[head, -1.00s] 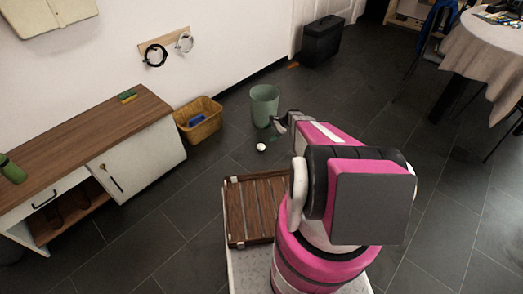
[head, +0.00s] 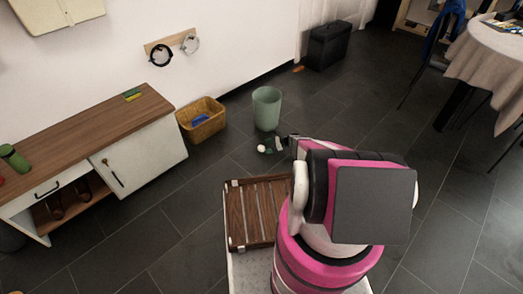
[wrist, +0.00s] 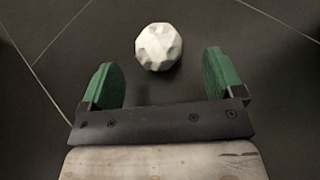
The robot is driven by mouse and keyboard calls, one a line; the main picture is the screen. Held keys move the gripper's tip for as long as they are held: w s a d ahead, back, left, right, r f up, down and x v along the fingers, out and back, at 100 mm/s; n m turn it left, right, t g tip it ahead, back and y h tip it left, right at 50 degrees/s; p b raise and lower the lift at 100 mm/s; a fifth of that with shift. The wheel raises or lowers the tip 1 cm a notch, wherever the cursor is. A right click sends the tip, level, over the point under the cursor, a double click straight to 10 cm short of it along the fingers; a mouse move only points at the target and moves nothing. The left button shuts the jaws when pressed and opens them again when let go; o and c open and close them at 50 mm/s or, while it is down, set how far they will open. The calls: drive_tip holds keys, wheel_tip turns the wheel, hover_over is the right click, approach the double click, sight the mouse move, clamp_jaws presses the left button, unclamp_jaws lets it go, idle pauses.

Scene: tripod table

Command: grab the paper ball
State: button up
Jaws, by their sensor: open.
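The paper ball (wrist: 158,47) is white and faceted and lies on the dark tiled floor. In the wrist view it sits just beyond my open gripper (wrist: 162,75), roughly centred between the two green fingers and not touched by them. In the head view the paper ball (head: 261,149) is a small white spot on the floor, with my gripper (head: 274,146) low and close at its right.
A green bin (head: 266,110) stands just behind the ball. A yellow basket (head: 202,121) with something blue in it is by the wall, beside a wooden-topped cabinet (head: 80,140). A black bin (head: 327,46) and a cloth-covered table (head: 480,58) stand farther back.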

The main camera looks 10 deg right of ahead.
sight(261, 148)
drive_tip(key=shift+x, duration=2.6)
drive_tip(key=shift+s, duration=0.15)
drive_tip(key=c, duration=1)
